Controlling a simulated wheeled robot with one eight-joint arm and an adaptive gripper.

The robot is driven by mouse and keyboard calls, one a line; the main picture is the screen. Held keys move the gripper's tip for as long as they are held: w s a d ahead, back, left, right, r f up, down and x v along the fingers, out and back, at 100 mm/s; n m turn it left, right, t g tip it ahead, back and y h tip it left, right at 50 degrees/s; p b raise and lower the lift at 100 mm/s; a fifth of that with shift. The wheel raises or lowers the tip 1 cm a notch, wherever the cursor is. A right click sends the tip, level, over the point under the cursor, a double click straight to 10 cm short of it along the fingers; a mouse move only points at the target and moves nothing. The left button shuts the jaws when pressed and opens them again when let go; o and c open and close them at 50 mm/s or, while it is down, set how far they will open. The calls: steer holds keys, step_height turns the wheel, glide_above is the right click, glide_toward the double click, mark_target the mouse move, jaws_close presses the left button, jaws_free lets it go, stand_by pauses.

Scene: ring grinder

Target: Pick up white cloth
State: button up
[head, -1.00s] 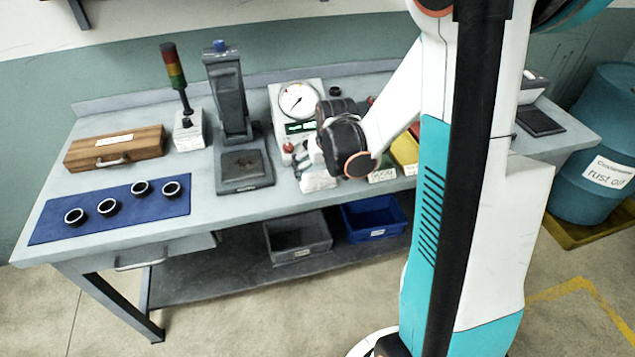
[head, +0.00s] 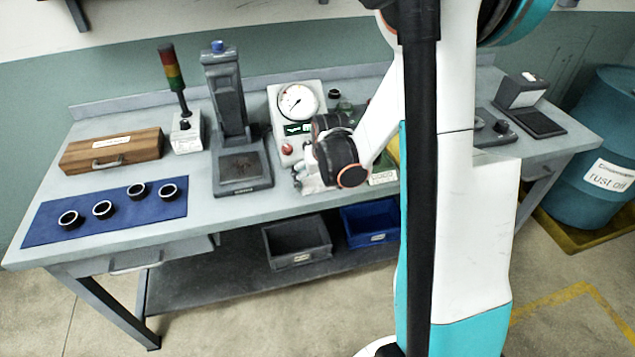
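A small white patch, which looks like the white cloth (head: 314,186), shows on the bench in front of the gauge box. It is mostly hidden by my wrist and gripper. My gripper (head: 303,174) points down at the cloth, at or just above it. Its fingers are small and partly covered by my wrist, so I cannot tell whether they are open or shut, or whether they touch the cloth.
The gauge box (head: 297,104) stands close behind my gripper, and the dark press (head: 232,130) is to its left. A blue mat (head: 130,219) with several black rings, a wooden case (head: 112,151) and a signal lamp (head: 173,68) are farther left. Bins (head: 297,243) sit below.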

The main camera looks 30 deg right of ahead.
mark_target(318, 180)
steer(key=shift+r, duration=0.1)
step_height(318, 180, up, 20)
steer(key=p, duration=0.6)
steer(key=shift+o, duration=0.4)
